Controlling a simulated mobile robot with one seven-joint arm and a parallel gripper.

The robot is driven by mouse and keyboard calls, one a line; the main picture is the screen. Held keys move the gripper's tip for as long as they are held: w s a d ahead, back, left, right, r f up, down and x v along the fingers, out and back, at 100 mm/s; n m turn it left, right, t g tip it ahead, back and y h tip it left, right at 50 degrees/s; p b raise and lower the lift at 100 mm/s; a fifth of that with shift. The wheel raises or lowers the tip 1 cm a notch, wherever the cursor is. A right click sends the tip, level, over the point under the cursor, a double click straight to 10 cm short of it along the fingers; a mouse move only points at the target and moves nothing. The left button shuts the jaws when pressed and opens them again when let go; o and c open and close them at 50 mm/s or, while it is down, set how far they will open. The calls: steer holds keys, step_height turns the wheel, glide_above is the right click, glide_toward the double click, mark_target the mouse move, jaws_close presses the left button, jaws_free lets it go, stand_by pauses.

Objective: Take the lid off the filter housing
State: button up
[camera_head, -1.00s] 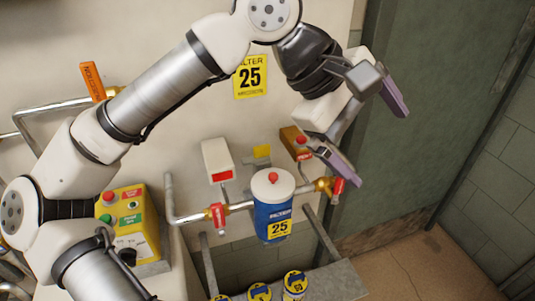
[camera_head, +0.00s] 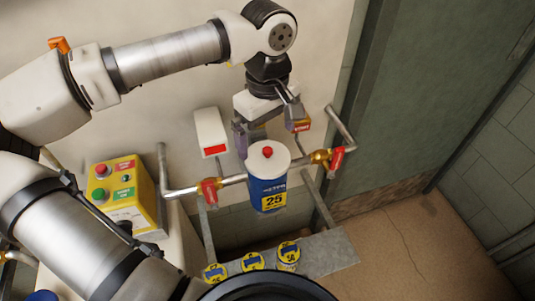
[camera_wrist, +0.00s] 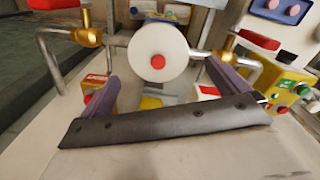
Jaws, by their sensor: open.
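The filter housing (camera_head: 258,188) is a blue upright cylinder with a yellow "25" label, set in the pipe line. Its white round lid (camera_head: 281,158) with a red knob (camera_head: 267,152) sits on top. In the wrist view the lid (camera_wrist: 142,50) and its knob (camera_wrist: 158,62) face the camera, near the middle of the picture. My gripper (camera_head: 270,127) is open and empty, its purple fingers pointing down just behind and above the lid in the head view. In the wrist view the fingers (camera_wrist: 165,88) spread to either side below the lid, apparently not touching it.
Red-handled valves (camera_head: 210,190) (camera_head: 337,158) flank the housing on the pipe. A white box (camera_head: 210,130) hangs on the wall, with a yellow button box (camera_head: 122,193) to the left. Several filter cartridges (camera_head: 288,254) stand on a grey shelf (camera_head: 335,250) below. Floor at right is clear.

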mark_target(268, 149)
steer(key=shift+w+f+p, duration=0.15)
steer(key=shift+f+p, duration=0.3)
steer(key=shift+f, duration=0.95)
steer(key=shift+w+f+p, duration=0.1)
steer(key=shift+f+p, duration=0.35)
steer(key=shift+f, duration=0.9)
steer(key=shift+c, duration=0.4)
steer(key=c, duration=0.7)
steer(key=shift+o, duration=0.2)
steer(key=shift+r, duration=0.1)
